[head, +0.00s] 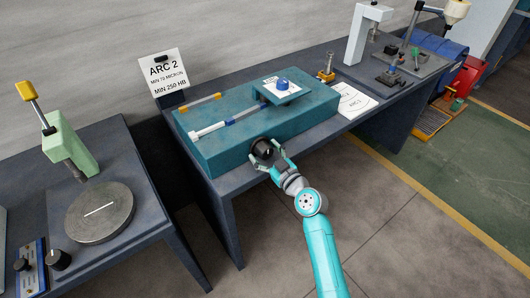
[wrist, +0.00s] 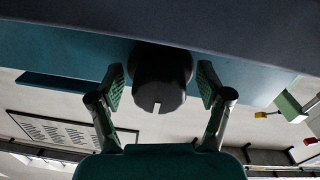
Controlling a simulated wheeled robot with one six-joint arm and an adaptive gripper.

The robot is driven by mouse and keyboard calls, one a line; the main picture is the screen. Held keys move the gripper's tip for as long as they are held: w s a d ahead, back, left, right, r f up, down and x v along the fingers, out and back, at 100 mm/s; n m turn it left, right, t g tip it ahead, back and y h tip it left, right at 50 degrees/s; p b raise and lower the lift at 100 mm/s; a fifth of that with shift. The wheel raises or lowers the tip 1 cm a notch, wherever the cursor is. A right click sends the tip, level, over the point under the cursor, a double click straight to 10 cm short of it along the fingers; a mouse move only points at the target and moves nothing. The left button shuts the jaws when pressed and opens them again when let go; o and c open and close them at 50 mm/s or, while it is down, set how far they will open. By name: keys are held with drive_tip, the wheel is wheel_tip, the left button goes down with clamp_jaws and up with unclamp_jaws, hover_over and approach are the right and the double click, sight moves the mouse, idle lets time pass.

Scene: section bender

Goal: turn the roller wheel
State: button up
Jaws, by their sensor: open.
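The roller wheel looks to be the round black knob (head: 262,148) on the front face of the teal machine (head: 215,160). In the wrist view the black knob (wrist: 160,72) has a pale index mark on its near end, pointing to the bottom of the picture. My gripper (head: 268,155) is at the knob with its fingers spread. In the wrist view my gripper (wrist: 160,88) has one green-padded finger on each side of the knob, with a visible gap on both sides. The knob's far end at the machine is partly hidden.
The machine stands on a dark bench (head: 335,120). An ARC 2 sign (head: 164,72) stands behind it, and a printed card (head: 355,101) lies to its right. A separate table at left holds a round disc (head: 100,212). The floor before the bench is clear.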

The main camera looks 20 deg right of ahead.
drive_tip(key=c, duration=1.2)
drive_tip(key=shift+o, duration=0.2)
drive_tip(key=shift+m, duration=0.3)
drive_tip(key=m, duration=0.5)
drive_tip(key=shift+a, duration=0.15)
drive_tip(key=m, duration=0.5)
drive_tip(key=shift+s+r+g, duration=0.1)
drive_tip(key=shift+g, duration=0.2)
drive_tip(key=m, duration=0.5)
drive_tip(key=shift+a+r+m, duration=0.1)
drive_tip(key=shift+m, duration=0.3)
drive_tip(key=m, duration=0.4)
drive_tip(key=shift+m, duration=0.4)
drive_tip(key=shift+y, duration=0.4)
